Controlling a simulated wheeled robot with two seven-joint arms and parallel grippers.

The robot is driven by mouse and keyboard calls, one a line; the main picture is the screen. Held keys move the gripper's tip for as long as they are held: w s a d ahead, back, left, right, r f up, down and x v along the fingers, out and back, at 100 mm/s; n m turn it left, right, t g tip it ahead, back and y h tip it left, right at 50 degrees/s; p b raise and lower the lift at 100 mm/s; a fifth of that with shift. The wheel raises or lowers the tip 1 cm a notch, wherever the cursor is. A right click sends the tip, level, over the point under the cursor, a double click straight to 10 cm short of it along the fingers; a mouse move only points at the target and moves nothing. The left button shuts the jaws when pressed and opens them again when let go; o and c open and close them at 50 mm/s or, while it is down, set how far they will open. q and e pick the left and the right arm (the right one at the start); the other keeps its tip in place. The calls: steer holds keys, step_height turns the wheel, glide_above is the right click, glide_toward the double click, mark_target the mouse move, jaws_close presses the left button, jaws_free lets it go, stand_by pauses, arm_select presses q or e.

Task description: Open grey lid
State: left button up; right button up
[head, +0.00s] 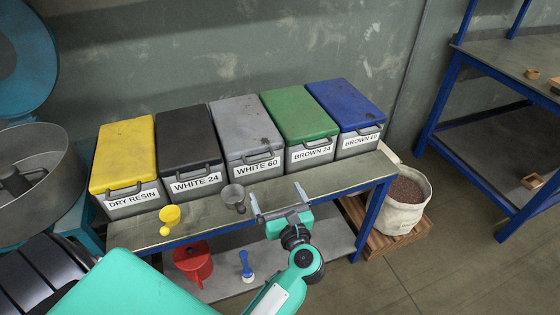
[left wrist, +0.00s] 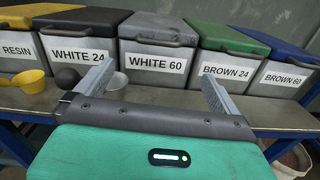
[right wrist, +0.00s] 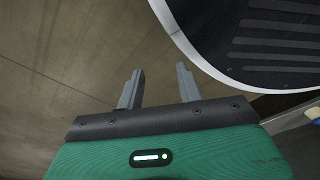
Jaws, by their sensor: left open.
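The grey lid (head: 245,121) is closed on the middle bin, labelled WHITE 60 (head: 257,164). Its dark handle (head: 256,156) is at the front edge. In the left wrist view the lid (left wrist: 160,27) and its handle (left wrist: 158,41) are straight ahead, beyond the fingers. My left gripper (head: 277,196) is open and empty, in front of the bins and a little right of the WHITE 60 bin, apart from the handle. My right gripper (right wrist: 158,85) shows only in its wrist view, fingers apart and empty, above the floor.
Yellow (head: 124,154), black (head: 185,134), green (head: 299,114) and blue (head: 345,103) lidded bins flank it on the bench (head: 330,180). A grey scoop (head: 234,196) and a yellow scoop (head: 170,217) lie in front. A sack (head: 406,213) stands at right.

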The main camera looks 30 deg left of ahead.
mark_target(261, 161)
arm_select(q)
steer(key=shift+n, duration=0.3)
steer(key=shift+p+x, duration=1.4)
steer(key=shift+x, duration=5.55)
arm_select(e)
steer(key=shift+s+d+f, duration=0.25)
steer(key=shift+s+f, duration=0.1)
steer(key=shift+s, duration=0.4)
steer(key=shift+s+d+f, duration=0.25)
steer(key=shift+s+f, duration=0.05)
steer(key=shift+s, duration=0.5)
steer(key=shift+s+d+f, duration=0.25)
steer(key=shift+s+f, duration=0.1)
steer(key=shift+s, duration=0.4)
